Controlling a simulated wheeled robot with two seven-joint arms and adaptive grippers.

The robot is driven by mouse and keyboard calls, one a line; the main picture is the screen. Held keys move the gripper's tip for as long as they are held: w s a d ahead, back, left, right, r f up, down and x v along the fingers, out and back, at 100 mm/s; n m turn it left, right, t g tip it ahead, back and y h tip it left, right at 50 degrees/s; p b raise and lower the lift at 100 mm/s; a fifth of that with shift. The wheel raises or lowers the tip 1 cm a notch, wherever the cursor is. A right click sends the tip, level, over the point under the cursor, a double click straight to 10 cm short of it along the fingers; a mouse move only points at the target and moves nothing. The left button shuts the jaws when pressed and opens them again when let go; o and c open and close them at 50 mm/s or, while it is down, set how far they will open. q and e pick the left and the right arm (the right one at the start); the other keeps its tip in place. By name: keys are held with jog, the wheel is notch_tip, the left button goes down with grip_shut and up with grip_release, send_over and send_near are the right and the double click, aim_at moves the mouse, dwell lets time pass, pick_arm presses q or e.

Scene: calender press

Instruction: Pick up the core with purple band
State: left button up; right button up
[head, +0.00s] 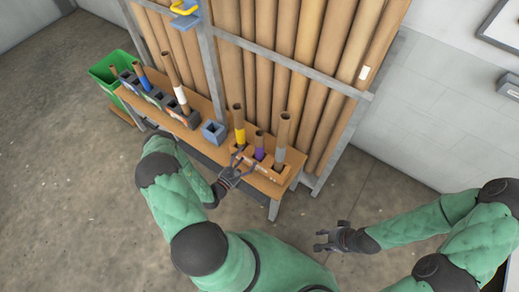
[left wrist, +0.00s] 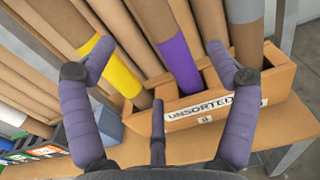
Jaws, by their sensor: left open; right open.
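The core with the purple band (head: 259,148) stands in the wooden holder labelled "UNSORTED" (head: 263,171), between a yellow-banded core (head: 239,128) and a grey-banded core (head: 281,146). In the left wrist view the purple band (left wrist: 180,65) is ahead, between the open fingers of my left gripper (left wrist: 157,75). The gripper is in front of the holder and does not appear to touch the core. My right gripper (head: 325,237) is open and empty above the floor at the lower right. The core's lower end is hidden in the holder.
The bench (head: 262,187) also carries a small blue-grey block (head: 214,132) and several dark holders with cores at left. A rack of tall brown tubes (head: 290,45) stands behind. A green bin (head: 110,68) stands at the far left. The floor in front is clear.

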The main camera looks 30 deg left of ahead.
aim_at(258, 141)
pick_arm(q)
jog(key=shift+w+d+r+b, duration=0.15)
jog(key=shift+w+b, duration=0.35)
jog(key=shift+w, duration=2.15)
jog(key=shift+w+d+r+b, duration=0.15)
jog(key=shift+w+b, duration=0.3)
jog(key=shift+w, duration=2.2)
jog(key=shift+f, duration=0.1)
jog(key=c, duration=1.7)
